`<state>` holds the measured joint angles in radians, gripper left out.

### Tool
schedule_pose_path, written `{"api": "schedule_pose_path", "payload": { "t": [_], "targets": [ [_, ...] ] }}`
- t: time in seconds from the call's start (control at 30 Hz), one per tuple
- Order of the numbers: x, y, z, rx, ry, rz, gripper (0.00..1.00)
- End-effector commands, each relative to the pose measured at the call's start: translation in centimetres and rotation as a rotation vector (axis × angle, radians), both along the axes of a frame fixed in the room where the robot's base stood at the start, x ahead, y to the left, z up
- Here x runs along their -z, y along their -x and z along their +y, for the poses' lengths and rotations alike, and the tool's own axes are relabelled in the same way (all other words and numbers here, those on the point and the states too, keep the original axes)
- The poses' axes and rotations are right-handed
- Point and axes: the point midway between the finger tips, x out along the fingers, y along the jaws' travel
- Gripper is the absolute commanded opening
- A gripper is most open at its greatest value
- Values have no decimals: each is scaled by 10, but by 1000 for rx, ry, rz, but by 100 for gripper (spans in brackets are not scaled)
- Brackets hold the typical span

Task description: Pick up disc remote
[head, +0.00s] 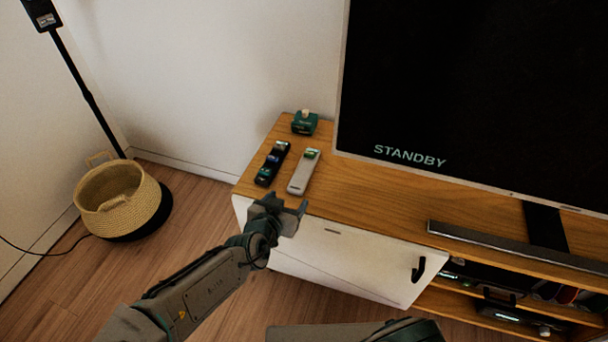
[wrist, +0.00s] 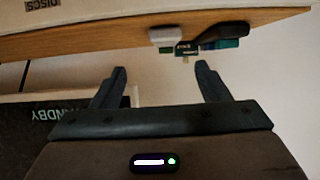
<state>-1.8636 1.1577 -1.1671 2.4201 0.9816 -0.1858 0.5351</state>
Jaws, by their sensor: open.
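Two remotes lie side by side on the wooden top of the TV cabinet, near its left end. One is a dark remote (head: 273,163), the other a light grey remote (head: 303,172); I cannot tell which is the disc remote. In the wrist view, which is upside down, the grey remote (wrist: 165,37) and the dark remote (wrist: 222,31) show end-on beyond the fingertips. My gripper (head: 285,204) is open and empty, just in front of the cabinet's front edge, apart from both remotes. Its two fingers also show in the wrist view (wrist: 161,69).
A small green box (head: 304,126) stands behind the remotes. A large TV (head: 470,90) reading STANDBY and a soundbar (head: 500,245) are to the right. The cabinet's white front (head: 345,262) has a dark hook. A woven basket (head: 118,198) and lamp pole (head: 85,90) stand left.

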Motion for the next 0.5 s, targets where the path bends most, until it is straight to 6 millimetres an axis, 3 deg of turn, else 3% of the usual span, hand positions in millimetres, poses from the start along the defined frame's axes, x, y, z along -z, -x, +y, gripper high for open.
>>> {"api": "schedule_pose_path", "payload": {
  "t": [0.17, 0.5],
  "targets": [
    [3, -10, -1, -5, 1, -24, 69],
    [21, -50, -15, -4, -1, -22, 69]
  ]
}}
